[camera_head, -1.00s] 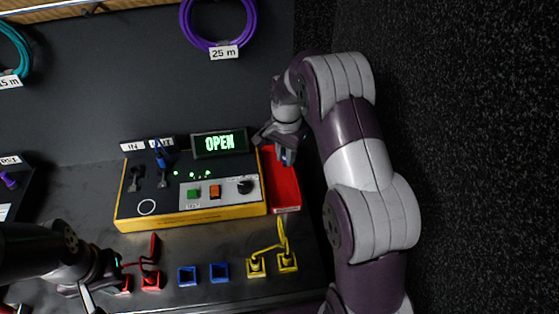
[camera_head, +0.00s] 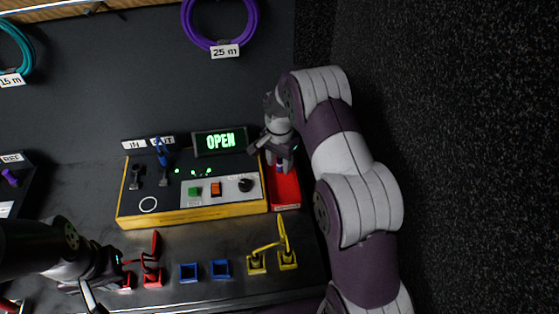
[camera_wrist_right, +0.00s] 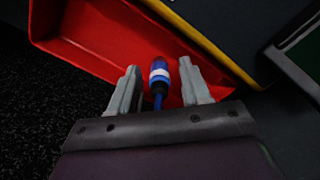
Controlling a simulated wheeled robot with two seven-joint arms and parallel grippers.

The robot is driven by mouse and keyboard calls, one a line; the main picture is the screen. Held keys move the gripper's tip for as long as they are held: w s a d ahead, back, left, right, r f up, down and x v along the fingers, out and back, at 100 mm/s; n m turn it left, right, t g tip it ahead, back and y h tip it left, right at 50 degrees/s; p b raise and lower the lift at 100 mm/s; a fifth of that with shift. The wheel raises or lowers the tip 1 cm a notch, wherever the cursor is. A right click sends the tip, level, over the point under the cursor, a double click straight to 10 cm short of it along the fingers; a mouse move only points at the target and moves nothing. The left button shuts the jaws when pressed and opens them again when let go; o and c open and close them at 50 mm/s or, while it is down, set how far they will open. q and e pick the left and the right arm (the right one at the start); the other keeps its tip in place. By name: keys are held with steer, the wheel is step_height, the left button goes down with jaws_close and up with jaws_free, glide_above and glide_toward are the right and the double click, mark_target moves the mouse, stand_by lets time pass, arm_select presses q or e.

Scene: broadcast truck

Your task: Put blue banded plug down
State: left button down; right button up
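The blue banded plug (camera_wrist_right: 160,74), blue with a white band, is over the red tray (camera_wrist_right: 100,40) in the right wrist view. I cannot tell whether it touches the tray floor. My right gripper (camera_wrist_right: 159,67) is open, one finger on each side of the plug with a gap to each. In the head view the right gripper (camera_head: 274,158) is over the back part of the red tray (camera_head: 285,192) and mostly hides the plug. My left gripper (camera_head: 98,284) is at the lower left beside the red plugs (camera_head: 153,276); its fingers are unclear.
The yellow-edged tester (camera_head: 135,216) stands left of the tray, with its OPEN display (camera_head: 219,142) and another blue plug (camera_head: 162,152) at its back. Blue sockets (camera_head: 189,273) and yellow plugs (camera_head: 257,262) lie in front. The purple cable coil (camera_head: 188,22) is at the back.

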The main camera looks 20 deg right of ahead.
steer(key=shift+r, duration=0.2)
step_height(320, 180, up, 7)
steer(key=shift+r, duration=0.15)
step_height(320, 180, up, 4)
steer(key=p, duration=0.2)
steer(key=s+a+n, duration=0.2)
steer(key=s+n, duration=0.2)
steer(key=s, duration=0.3)
steer(key=s+a+r+n+t, duration=0.1)
steer(key=s+a+n, duration=0.2)
steer(key=s, duration=0.5)
steer(key=s+a+n, duration=0.2)
steer(key=s+n, duration=0.3)
steer(key=s, duration=0.2)
steer(key=shift+s+a+r, duration=0.15)
steer(key=shift+s+r, duration=0.15)
steer(key=shift+r, duration=0.1)
